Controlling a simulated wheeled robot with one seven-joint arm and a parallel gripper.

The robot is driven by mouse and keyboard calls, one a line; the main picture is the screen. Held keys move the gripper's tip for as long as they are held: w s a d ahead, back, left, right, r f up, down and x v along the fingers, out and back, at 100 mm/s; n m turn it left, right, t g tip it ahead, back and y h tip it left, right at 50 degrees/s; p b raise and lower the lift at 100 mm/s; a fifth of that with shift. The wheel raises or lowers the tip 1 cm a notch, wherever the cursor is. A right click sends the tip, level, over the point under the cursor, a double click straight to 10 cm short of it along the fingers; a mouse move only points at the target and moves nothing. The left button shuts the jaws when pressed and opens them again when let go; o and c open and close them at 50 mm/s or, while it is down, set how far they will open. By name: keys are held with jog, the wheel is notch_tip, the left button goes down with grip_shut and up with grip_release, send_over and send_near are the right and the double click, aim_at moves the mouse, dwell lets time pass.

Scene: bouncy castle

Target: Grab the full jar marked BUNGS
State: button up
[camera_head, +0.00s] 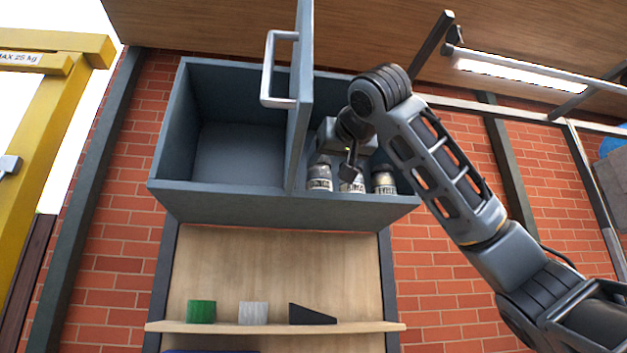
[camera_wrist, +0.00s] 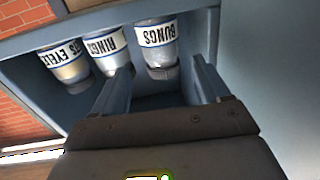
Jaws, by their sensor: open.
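The jar marked BUNGS (camera_wrist: 158,45) stands in the open wall cabinet, its label upside down in the wrist view. It is the left jar (camera_head: 319,180) of the row in the head view. I cannot clearly tell how full it is. My gripper (camera_wrist: 160,82) is open and empty, pointing into the cabinet, with one finger on each side of the BUNGS jar's line. The jar is ahead of the fingertips; contact is not visible. In the head view my gripper (camera_head: 336,158) is partly hidden by the arm.
A RINGS jar (camera_wrist: 104,44) stands close beside it, near one finger. A jar with an EYELETS-like label (camera_wrist: 66,62) stands beyond. The open cabinet door (camera_head: 301,110) with a handle (camera_head: 268,70) is close left of my gripper. The left compartment (camera_head: 240,150) is empty. Blocks sit on the shelf (camera_head: 270,327) below.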

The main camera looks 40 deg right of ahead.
aim_at(323, 171)
jog(key=p+x, duration=0.1)
jog(key=x, duration=0.2)
jog(key=p+x, duration=0.1)
jog(key=x, duration=0.2)
jog(key=shift+w+r, duration=0.15)
jog(key=shift+r, duration=0.1)
jog(key=shift+w+d+p, duration=0.2)
jog(key=shift+w+p, duration=0.1)
jog(key=shift+f, duration=0.1)
jog(key=c, duration=1)
jog(key=shift+o, duration=0.2)
